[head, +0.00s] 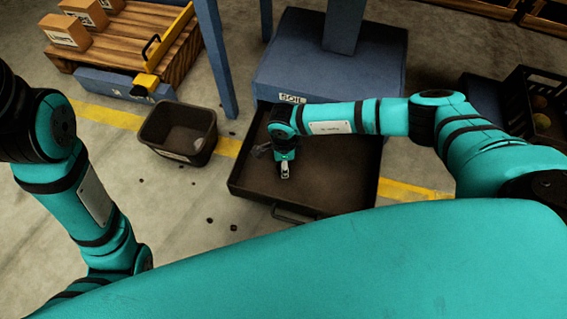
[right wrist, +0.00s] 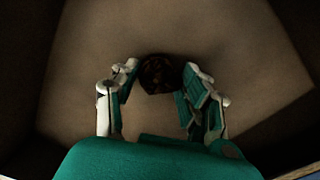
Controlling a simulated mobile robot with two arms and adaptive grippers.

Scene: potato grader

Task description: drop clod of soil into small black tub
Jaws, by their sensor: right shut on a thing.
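The clod of soil (right wrist: 159,74) is a dark brown lump between the fingertips of my right gripper (right wrist: 159,84) in the right wrist view. That gripper is shut on it. In the head view my right gripper (head: 285,172) points down over the open soil drawer (head: 345,188); the clod cannot be made out there. The small black tub (head: 204,146) stands on the floor left of the drawer, with a pale thing inside. My left arm shows at the left edge, but its gripper is out of view.
The drawer belongs to a blue unit marked SOIL (head: 330,72). A blue post (head: 216,60) rises behind the tub. A wooden pallet (head: 135,45) with boxes stands back left. A dark crate (head: 540,112) is at the right. Small dark crumbs lie on the floor.

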